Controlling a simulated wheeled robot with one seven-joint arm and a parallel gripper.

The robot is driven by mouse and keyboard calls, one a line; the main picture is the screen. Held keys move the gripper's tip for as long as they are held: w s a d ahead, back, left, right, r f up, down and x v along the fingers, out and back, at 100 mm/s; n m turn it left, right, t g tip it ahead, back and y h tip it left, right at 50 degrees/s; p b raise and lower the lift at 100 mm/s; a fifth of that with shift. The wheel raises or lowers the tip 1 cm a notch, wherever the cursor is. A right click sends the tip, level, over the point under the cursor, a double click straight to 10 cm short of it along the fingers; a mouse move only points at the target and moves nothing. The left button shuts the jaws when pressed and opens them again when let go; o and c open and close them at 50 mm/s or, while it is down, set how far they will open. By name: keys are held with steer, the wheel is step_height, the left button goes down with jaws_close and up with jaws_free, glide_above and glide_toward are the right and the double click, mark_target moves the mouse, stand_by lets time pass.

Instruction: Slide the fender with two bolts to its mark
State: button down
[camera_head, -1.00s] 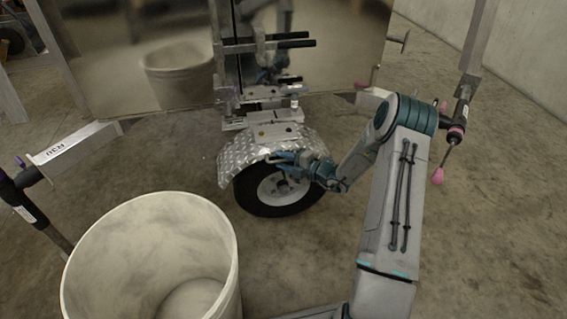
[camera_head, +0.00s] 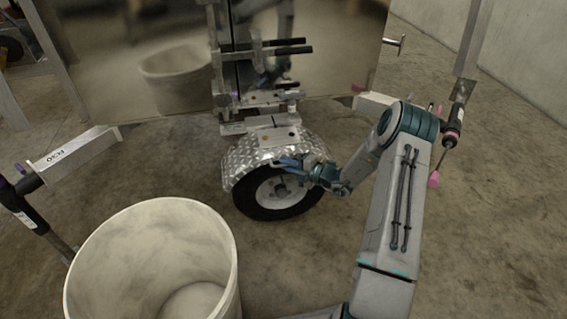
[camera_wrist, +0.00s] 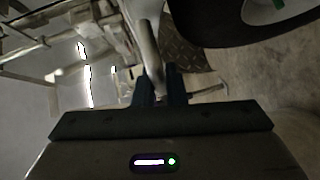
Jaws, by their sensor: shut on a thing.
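The fender (camera_head: 250,157) is a curved silver diamond-plate piece over the black tyre of the wheel (camera_head: 268,205), below a flat bracket (camera_head: 270,137) with small round spots that may be bolts. My gripper (camera_head: 284,162) is at the fender's outer edge, in front of the wheel. In the wrist view my gripper (camera_wrist: 160,84) is shut on a rounded grey edge that appears to be the fender's, with tread plate (camera_wrist: 178,48) beside it. The fingers hide the exact contact. I cannot make out the mark.
A large pale bucket (camera_head: 150,212) stands at the front left. A jack (camera_head: 30,215) stands left of it, and another (camera_head: 453,125) is right of my arm. A shiny trailer panel (camera_head: 170,65) rises behind the fender.

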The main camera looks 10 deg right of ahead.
steer(key=c, duration=1.5)
jaws_free()
steer(key=shift+d, duration=0.15)
steer(key=p+v, duration=0.4)
steer(key=v, duration=0.9)
steer(key=shift+s+d, duration=0.15)
steer(key=shift+s, duration=0.25)
steer(key=shift+r, duration=0.1)
steer(key=s+a+r+n+g+h+p, duration=0.1)
steer(key=s+a+r+n+g+p, duration=0.35)
steer(key=r+n, duration=0.45)
steer(key=s+a+r+n+g+h+p, duration=0.1)
steer(key=s+a+r+n+g+p, duration=0.2)
steer(key=a+r+n+p, duration=0.55)
steer(key=s+a+r+n+g+h+p, duration=0.1)
steer(key=s+r+n+g, duration=0.3)
steer(key=r+n, duration=0.55)
steer(key=s+r+n+t+h+p, duration=0.1)
steer(key=s+r+n+h+p, duration=0.2)
steer(key=r, duration=0.6)
steer(key=s+d+r+n+t+h+p, duration=0.1)
steer(key=s+r+n+h+p, duration=0.2)
steer(key=s+r+n+p, duration=0.4)
steer(key=s+r+n+t+h+p, duration=0.1)
steer(key=s+r+n+h+p, duration=0.1)
steer(key=s+r+n+p, duration=0.3)
step_height(320, 180, up, 7)
steer(key=n, duration=0.4)
steer(key=shift+d+h, duration=0.3)
steer(key=shift+h, duration=0.1)
